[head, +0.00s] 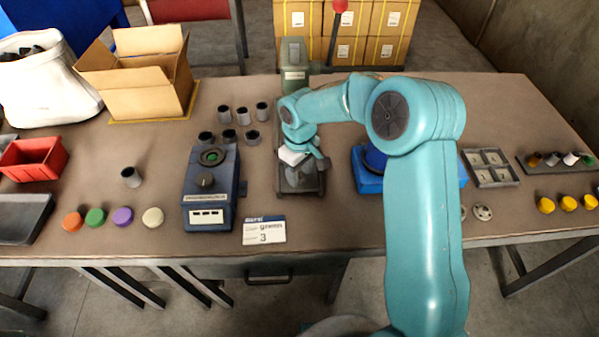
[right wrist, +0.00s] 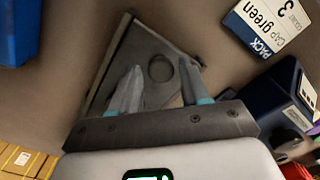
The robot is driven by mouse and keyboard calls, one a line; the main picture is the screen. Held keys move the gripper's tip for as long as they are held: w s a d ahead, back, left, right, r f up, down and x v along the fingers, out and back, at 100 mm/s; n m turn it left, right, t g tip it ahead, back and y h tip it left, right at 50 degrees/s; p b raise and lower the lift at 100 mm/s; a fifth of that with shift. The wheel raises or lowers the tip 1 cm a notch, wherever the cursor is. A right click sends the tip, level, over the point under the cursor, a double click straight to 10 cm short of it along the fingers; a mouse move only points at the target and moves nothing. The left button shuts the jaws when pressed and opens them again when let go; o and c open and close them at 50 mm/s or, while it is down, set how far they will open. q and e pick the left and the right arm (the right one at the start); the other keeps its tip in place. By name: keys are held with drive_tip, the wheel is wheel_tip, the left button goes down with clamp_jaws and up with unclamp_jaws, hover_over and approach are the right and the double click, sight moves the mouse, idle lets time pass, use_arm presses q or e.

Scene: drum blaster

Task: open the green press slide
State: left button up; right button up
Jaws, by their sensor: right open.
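The grey-green press (head: 293,62) stands at the back centre of the table, with a red-knobbed lever beside it. Its dark base with the slide (head: 301,186) reaches toward the front. My right gripper (head: 305,168) is over the front part of this base, pointing down. In the right wrist view, my right gripper (right wrist: 162,90) is open, with its two fingers over the slide plate (right wrist: 138,62), apart on either side of a round recess (right wrist: 160,68). I cannot tell whether the fingers touch the plate. My left gripper is not in view.
A blue machine with a dial (head: 211,190) stands left of the press, and a blue block (head: 367,180) right of it. A card reading green 3 (head: 264,230) lies in front. Several grey cups (head: 229,136) and coloured caps (head: 95,217) stand to the left.

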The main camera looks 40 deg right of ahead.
drive_tip(key=shift+o, duration=0.3)
wheel_tip(320, 180, up, 16)
drive_tip(key=shift+r+p, duration=0.15)
drive_tip(key=shift+p, duration=0.2)
drive_tip(key=shift+s, duration=0.1)
idle(0.5)
